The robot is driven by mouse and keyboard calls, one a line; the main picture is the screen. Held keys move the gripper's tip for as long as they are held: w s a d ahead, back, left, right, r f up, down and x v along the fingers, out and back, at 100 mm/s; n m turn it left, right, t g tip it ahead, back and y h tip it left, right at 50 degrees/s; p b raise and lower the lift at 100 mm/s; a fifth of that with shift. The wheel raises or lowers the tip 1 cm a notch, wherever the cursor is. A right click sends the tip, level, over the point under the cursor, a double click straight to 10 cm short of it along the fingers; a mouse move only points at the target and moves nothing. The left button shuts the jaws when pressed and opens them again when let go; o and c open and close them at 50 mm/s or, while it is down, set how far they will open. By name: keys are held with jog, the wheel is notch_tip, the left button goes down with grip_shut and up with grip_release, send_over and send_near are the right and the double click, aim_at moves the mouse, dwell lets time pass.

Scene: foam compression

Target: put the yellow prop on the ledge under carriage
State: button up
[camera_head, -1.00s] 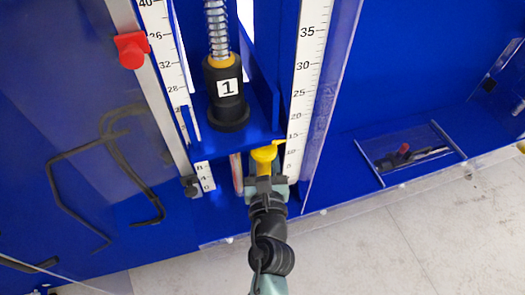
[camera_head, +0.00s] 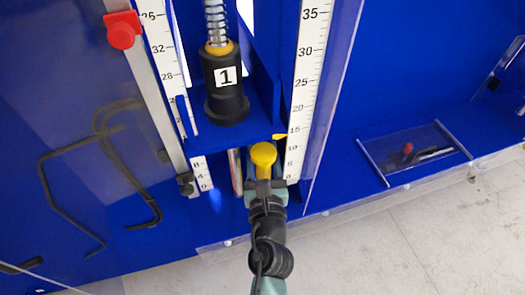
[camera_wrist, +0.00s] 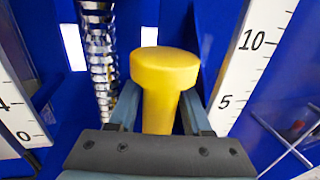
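The yellow prop (camera_head: 263,156) has a wide round head on a narrower stem. My gripper (camera_head: 264,183) is shut on its stem, and the wrist view shows the prop (camera_wrist: 165,80) between the two fingers (camera_wrist: 158,110). The prop stands upright in front of the blue frame, below the blue carriage (camera_head: 235,135) that bears the black cylinder marked 1 (camera_head: 226,95). The ledge cannot be clearly made out; whether the prop's foot touches anything is hidden by my gripper.
A ruler (camera_head: 302,90) stands close to the right of the prop; another ruler (camera_head: 160,50) is at left. A shiny threaded rod (camera_wrist: 101,60) stands left of the prop. A red knob (camera_head: 122,30) is on the left rail. A clear-walled tray (camera_head: 375,165) holds tools at right.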

jog(key=shift+r, duration=0.15)
jog(key=s, duration=0.3)
jog(key=s+b, duration=0.1)
jog(key=s, duration=0.6)
jog(key=shift+s+d+b, duration=0.15)
jog(key=shift+d+b, duration=0.2)
jog(key=shift+b, duration=0.05)
jog(key=shift+s+d, duration=0.1)
jog(key=shift+s, duration=0.75)
